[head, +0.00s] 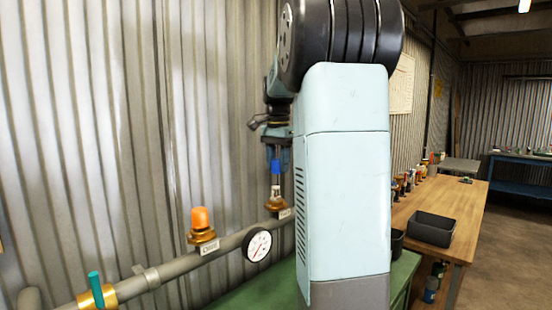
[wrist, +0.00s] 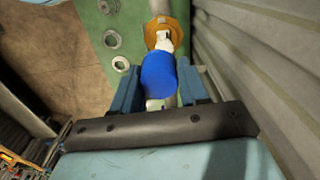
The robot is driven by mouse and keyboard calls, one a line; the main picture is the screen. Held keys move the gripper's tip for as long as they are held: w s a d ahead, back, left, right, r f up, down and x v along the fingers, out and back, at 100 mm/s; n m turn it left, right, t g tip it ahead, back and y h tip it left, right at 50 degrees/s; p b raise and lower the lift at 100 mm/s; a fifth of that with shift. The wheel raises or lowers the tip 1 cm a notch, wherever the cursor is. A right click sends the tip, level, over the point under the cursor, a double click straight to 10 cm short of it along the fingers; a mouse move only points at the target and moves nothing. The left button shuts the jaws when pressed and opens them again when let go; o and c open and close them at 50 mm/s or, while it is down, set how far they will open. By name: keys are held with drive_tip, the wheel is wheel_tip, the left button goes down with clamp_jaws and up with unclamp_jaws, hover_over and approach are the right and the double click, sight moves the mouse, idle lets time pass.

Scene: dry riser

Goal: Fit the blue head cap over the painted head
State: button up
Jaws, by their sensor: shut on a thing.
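The blue head cap (head: 275,167) is held below my gripper (head: 276,149), above a brass fitting on the wall pipe. In the wrist view the cap (wrist: 158,74) sits between the two blue-grey fingers of my gripper (wrist: 158,86), which are shut on it. A pale, whitish head (wrist: 164,41) shows just beyond the cap, on the brass fitting (wrist: 167,30). The cap hides part of this head, and I cannot tell whether they touch. In the head view the brass fitting (head: 276,204) carries a small white tag.
An orange-topped brass valve (head: 201,222), a round gauge (head: 258,245) and a teal-handled fitting (head: 96,290) sit along the grey pipe (head: 182,266). The corrugated wall (head: 130,120) is close behind. A wooden bench (head: 462,205) with a black bin (head: 431,229) stands at right.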

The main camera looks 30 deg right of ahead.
sight(276, 187)
drive_tip(key=shift+a+f, duration=0.1)
drive_tip(key=shift+f, duration=1.75)
drive_tip(key=shift+w, duration=0.1)
drive_tip(key=shift+w, duration=0.3)
drive_tip(key=shift+f, duration=2.1)
drive_tip(key=o, duration=1.1)
drive_tip(key=r, duration=1.4)
drive_tip(key=shift+s, duration=0.25)
